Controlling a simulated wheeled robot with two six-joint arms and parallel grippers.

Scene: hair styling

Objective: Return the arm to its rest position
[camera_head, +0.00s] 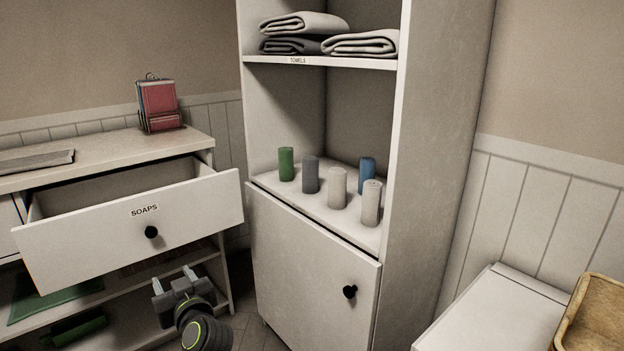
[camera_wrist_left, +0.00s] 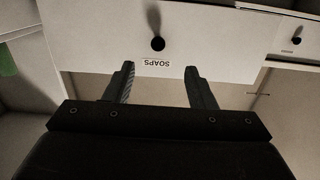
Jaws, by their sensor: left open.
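My left gripper (camera_head: 175,280) is in the lower left of the head view, in front of the dresser and below the front of the open drawer. Its two fingers are apart with nothing between them. In the left wrist view the open fingers (camera_wrist_left: 159,85) point toward the white drawer front (camera_wrist_left: 100,35) with its SOAPS label and dark knob. In the head view the SOAPS drawer (camera_head: 85,240) is pulled out, and the part of its inside that shows looks empty. My right gripper is not in either view.
A tall cabinet (camera_head: 440,150) stands right of the drawer, with folded towels (camera_head: 305,22) above and several coloured cylinders (camera_head: 338,187) on its lower shelf. Its door (camera_head: 305,275) is shut. A red item in a rack (camera_head: 158,105) stands on the dresser. A wicker basket (camera_head: 598,315) is at lower right.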

